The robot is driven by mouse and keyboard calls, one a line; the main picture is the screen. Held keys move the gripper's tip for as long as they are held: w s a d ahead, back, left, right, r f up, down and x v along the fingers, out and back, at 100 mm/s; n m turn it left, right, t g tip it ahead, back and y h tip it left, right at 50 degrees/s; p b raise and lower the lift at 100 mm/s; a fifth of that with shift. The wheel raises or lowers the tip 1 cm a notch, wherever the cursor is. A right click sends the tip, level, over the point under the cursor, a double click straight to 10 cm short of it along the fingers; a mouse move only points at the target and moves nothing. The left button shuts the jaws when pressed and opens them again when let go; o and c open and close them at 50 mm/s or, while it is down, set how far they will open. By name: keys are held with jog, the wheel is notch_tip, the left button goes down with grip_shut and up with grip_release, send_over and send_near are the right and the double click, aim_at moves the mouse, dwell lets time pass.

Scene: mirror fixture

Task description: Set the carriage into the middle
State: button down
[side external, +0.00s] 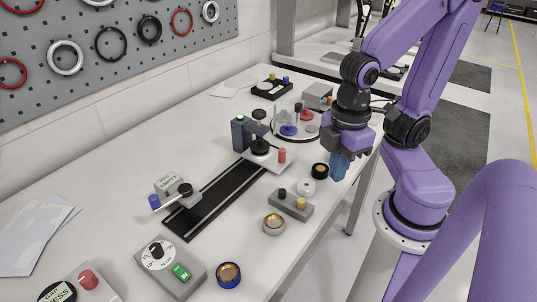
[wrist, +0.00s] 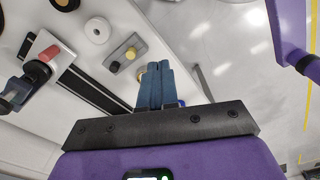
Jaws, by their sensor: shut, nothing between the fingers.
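A dark rail track (side external: 215,197) lies on the white table. What looks like the carriage, a pale plate (side external: 271,163) with a red knob (side external: 282,155), sits at the track's far end, beside a dark post with a black round head. In the wrist view the red knob (wrist: 49,53) and the track (wrist: 92,88) show at the left. My gripper (side external: 339,167) is shut and empty, its blue fingers pointing down over the table's right edge, clear of the carriage. The fingers (wrist: 155,86) also show in the wrist view, pressed together.
A grey block with black and yellow knobs (side external: 290,204), a white ring (side external: 306,187) and a brass ring (side external: 273,224) lie between track and table edge. A grey dial box (side external: 170,266) is at the near end.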

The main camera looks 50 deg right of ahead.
jog(key=c, duration=1.4)
grip_release()
jog(key=o, duration=0.4)
jog(key=shift+w, duration=0.35)
notch_tip(320, 180, up, 4)
jog(key=m, duration=1)
send_over(282, 149)
notch_tip(282, 149, down, 17)
grip_shut()
